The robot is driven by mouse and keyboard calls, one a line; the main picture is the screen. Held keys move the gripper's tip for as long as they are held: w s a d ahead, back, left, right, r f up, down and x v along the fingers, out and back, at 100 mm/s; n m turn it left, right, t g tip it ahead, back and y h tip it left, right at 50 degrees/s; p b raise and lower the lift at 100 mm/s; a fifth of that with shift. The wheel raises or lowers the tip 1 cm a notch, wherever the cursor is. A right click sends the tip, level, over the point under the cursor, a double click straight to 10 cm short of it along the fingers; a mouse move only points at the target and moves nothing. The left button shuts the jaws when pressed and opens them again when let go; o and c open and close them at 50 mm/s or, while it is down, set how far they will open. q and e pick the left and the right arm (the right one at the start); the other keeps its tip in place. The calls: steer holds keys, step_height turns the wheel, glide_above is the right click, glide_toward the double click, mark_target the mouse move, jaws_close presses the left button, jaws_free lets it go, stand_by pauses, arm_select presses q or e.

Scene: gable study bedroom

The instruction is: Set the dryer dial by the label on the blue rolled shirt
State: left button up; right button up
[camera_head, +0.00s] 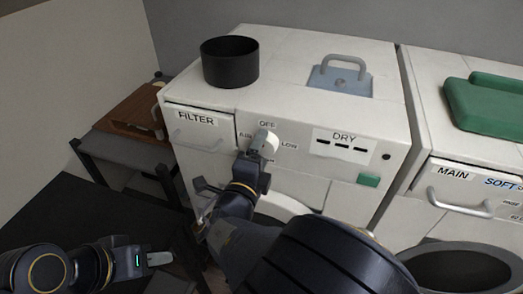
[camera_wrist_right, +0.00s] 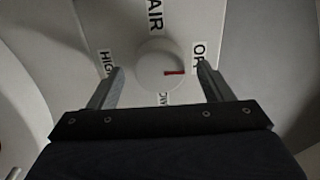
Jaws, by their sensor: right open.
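The dryer dial is a round pale knob (camera_wrist_right: 158,66) with a red mark, on the dryer's (camera_head: 290,50) front panel; it also shows in the head view (camera_head: 269,139). In the right wrist view its red mark points toward the OFF label (camera_wrist_right: 200,52). AIR, HIGH and a partly hidden LOW label surround it. My right gripper (camera_wrist_right: 160,84) is open, with its fingers on either side of the dial; I cannot tell whether they touch it. My left gripper (camera_head: 159,258) is low at the left, away from the dryer, its opening unclear. No blue rolled shirt is in view.
A black round container (camera_head: 230,68) stands on the dryer. The FILTER drawer (camera_head: 199,133) is left of the dial, and a green button (camera_head: 368,180) is at lower right. A washer with a MAIN drawer (camera_head: 462,188) stands at right.

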steer(key=shift+w+d, duration=0.15)
steer(key=shift+w, duration=0.25)
steer(key=c, duration=1)
steer(key=shift+o, duration=0.2)
